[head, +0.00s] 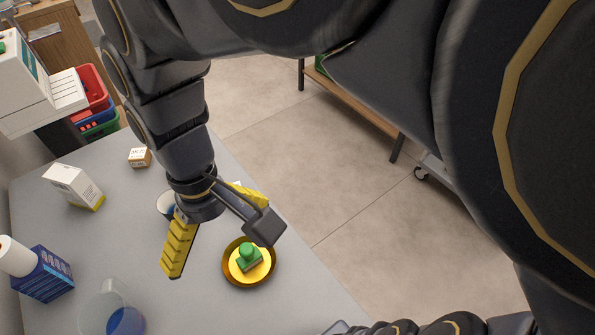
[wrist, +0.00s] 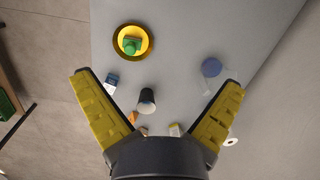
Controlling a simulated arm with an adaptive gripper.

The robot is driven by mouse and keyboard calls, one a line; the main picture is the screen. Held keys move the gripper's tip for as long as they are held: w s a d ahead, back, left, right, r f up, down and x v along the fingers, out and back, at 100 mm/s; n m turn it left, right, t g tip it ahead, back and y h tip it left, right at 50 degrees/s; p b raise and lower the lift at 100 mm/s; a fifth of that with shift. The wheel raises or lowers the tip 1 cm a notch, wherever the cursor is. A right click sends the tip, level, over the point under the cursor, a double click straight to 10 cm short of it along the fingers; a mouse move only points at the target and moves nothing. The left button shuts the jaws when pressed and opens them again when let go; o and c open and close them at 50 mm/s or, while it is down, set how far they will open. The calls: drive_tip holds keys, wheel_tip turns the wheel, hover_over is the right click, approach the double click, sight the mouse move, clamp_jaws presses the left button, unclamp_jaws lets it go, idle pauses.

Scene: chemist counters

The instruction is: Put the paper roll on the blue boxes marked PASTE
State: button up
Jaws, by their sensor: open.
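The paper roll (head: 18,258) is a white cylinder at the left edge of the head view, partly cut off. It overlaps the left end of a blue box (head: 45,275) in that view; I cannot tell whether it rests on the boxes or stands beside them. Any marking is too small to read. In the wrist view a white ring with a dark hole, likely the roll (wrist: 230,142), shows beside the right finger; the blue boxes are not clear there. My gripper (head: 217,238) is open and empty above the table, right of the roll. Its spread yellow fingers show in the wrist view (wrist: 158,80).
A yellow dish with a green-topped thing (head: 249,259) stands near the table's right edge. A clear jug with blue liquid (head: 125,322) is at the front. A white box (head: 74,185), a small box (head: 140,157) and a dark cup (wrist: 147,101) stand on the grey table.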

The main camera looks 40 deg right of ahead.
drive_tip(key=s+d+m, duration=0.1)
drive_tip(key=s+d, duration=0.2)
drive_tip(key=s, duration=0.5)
drive_tip(key=shift+s+d+f+m, duration=0.2)
drive_tip(key=shift+s+f+m, duration=0.05)
drive_tip(key=shift+f+m, duration=0.1)
idle(0.5)
